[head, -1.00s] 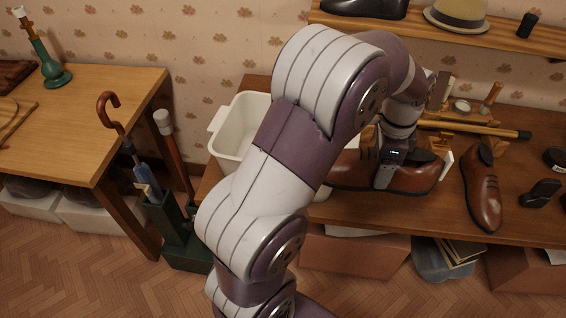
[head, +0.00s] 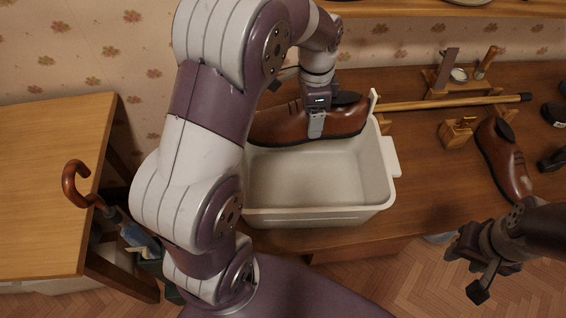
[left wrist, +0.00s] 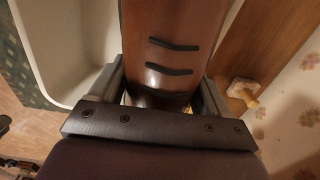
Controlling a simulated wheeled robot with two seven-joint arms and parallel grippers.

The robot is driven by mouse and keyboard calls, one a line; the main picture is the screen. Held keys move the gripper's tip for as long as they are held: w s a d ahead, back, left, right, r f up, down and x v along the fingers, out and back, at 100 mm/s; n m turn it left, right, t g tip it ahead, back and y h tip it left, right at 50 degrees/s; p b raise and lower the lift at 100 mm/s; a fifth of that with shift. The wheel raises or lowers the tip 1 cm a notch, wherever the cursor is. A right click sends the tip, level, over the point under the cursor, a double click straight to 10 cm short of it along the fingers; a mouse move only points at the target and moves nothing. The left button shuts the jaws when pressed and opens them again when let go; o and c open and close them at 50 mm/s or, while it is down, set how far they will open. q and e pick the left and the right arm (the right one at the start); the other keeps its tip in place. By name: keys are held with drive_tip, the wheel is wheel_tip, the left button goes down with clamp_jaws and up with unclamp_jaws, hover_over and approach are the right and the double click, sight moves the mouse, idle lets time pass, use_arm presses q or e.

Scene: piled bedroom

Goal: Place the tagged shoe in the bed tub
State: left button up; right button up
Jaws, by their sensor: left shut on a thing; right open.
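The brown leather shoe (head: 275,129) is held by my left gripper (head: 316,125) in the head view, across its middle. A pale upright tag-like piece (head: 373,101) shows at the shoe's right end. The shoe is over the back rim of the white tub (head: 388,165). The tub looks empty, with its floor in view. In the left wrist view the shoe (left wrist: 165,45) lies between the two fingers, with dark laces showing, and the tub (left wrist: 50,50) is to its left. My right gripper (head: 476,272) is open and empty at the lower right, in front of the bench.
A second brown shoe (head: 503,158) lies on the wooden bench (head: 430,195) at the right. A small wooden block (head: 457,132) and a long stick (head: 445,102) lie behind. A wooden table (head: 45,190) and a cane handle (head: 76,183) are at the left.

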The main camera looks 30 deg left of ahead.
use_arm(q)
drive_tip(key=f, duration=0.8)
drive_tip(key=d+f, duration=0.1)
drive_tip(key=f, duration=0.3)
drive_tip(key=shift+f, duration=0.4)
drive_tip(key=f, duration=0.3)
drive_tip(key=shift+s+d+f, duration=0.15)
drive_tip(key=shift+d+f, duration=0.1)
drive_tip(key=shift+d, duration=0.1)
drive_tip(key=shift+a+f, duration=0.15)
use_arm(e)
drive_tip(key=shift+d+f, duration=0.2)
drive_tip(key=shift+d, duration=0.5)
use_arm(q)
drive_tip(key=o, duration=1.1)
use_arm(e)
drive_tip(key=shift+d, duration=0.1)
use_arm(q)
drive_tip(key=shift+r, duration=0.35)
wheel_tip(320, 180, up, 12)
drive_tip(key=shift+f, duration=0.25)
use_arm(e)
drive_tip(key=shift+f, duration=0.1)
